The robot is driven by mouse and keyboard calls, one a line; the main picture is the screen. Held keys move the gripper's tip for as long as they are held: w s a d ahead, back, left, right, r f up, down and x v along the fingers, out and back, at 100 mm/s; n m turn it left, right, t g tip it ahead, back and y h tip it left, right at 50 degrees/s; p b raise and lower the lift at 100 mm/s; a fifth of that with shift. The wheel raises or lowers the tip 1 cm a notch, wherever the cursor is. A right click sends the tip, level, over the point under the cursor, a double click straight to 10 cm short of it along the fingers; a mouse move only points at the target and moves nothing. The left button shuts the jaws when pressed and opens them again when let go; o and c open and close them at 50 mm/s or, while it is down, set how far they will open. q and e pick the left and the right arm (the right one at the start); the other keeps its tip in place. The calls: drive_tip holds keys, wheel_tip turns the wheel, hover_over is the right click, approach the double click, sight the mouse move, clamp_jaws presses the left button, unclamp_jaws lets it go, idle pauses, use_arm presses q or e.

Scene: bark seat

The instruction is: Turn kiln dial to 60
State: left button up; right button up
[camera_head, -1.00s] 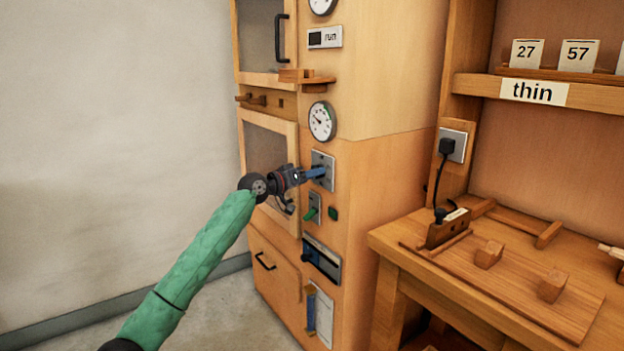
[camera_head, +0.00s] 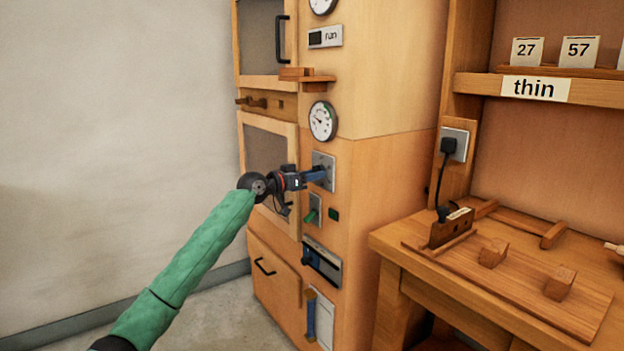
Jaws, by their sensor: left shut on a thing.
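The kiln is a tall wooden cabinet (camera_head: 375,190) in the middle of the view. On its side a grey metal plate (camera_head: 329,161) carries the dial, which is mostly hidden by the gripper. My left gripper (camera_head: 318,174), with blue fingers, is shut on the dial at this plate. The dial's markings are too small and covered to read. A round white gauge (camera_head: 322,121) sits above the plate. My right gripper is not in view.
A wooden bench (camera_head: 440,285) with blocks and a plugged cable stands at right. A small wooden ledge (camera_head: 318,84) juts out above the gauge.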

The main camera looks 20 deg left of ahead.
use_arm(q)
drive_tip(key=shift+d+f+m+b, duration=0.1)
drive_tip(key=shift+f+m+b, duration=0.2)
drive_tip(key=shift+f+m, duration=0.1)
drive_tip(key=shift+r+m+b, duration=0.1)
drive_tip(key=shift+m+b, duration=0.25)
drive_tip(key=shift+m, duration=0.15)
drive_tip(key=o, duration=1)
drive_tip(key=shift+r, duration=0.1)
drive_tip(key=shift+c, duration=0.2)
drive_tip(key=shift+r, duration=0.1)
